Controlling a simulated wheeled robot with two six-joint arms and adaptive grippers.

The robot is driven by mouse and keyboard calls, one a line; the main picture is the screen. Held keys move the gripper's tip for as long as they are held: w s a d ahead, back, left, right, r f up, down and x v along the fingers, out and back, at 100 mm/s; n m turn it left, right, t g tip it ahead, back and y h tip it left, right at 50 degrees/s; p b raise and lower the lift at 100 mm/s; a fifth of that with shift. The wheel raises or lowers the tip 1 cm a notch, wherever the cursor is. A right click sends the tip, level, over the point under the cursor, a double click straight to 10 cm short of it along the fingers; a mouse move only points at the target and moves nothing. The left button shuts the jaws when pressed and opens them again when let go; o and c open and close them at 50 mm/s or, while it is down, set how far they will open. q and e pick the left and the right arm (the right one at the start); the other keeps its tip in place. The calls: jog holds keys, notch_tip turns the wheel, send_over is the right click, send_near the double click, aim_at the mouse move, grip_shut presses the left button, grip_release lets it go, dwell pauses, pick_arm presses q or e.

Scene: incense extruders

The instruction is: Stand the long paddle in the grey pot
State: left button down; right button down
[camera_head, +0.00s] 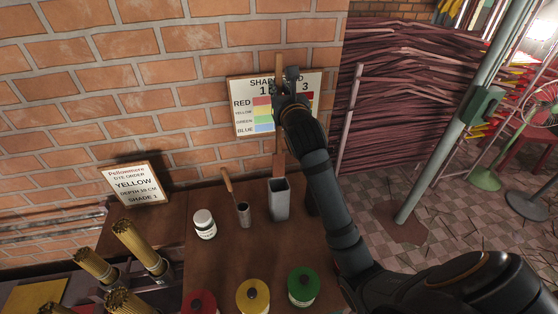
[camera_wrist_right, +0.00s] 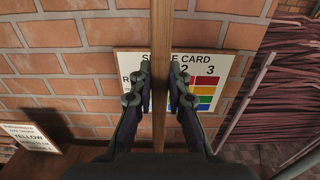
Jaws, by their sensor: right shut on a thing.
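The long paddle (camera_head: 278,166) is a thin brown wooden stick held close to upright. My right gripper (camera_head: 287,84) is shut on its upper part, in front of the wall card. In the right wrist view the paddle (camera_wrist_right: 161,60) runs between the two fingers (camera_wrist_right: 161,98). The grey pot (camera_head: 279,205) is a tall square-mouthed pot on the brown table, below the gripper. The paddle's lower end meets the pot's mouth in the head view; I cannot tell whether it is inside or just behind or above the rim. My left gripper is not in view.
A small metal cup (camera_head: 243,214) with a wooden-handled tool and a white jar (camera_head: 204,224) stand left of the pot. Red, yellow (camera_head: 253,296) and green (camera_head: 303,286) lidded jars stand in front. Bundles of sticks (camera_head: 137,243) are at left. A brick wall is behind.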

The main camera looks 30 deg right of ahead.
aim_at(279, 153)
notch_tip(279, 153, down, 17)
jog(key=shift+f+b, duration=0.2)
jog(key=shift+b, duration=0.2)
notch_tip(279, 153, down, 4)
jog(key=shift+f+b, duration=0.15)
jog(key=shift+b, duration=0.5)
jog(key=c, duration=1.3)
grip_release()
jog(key=shift+f, duration=0.1)
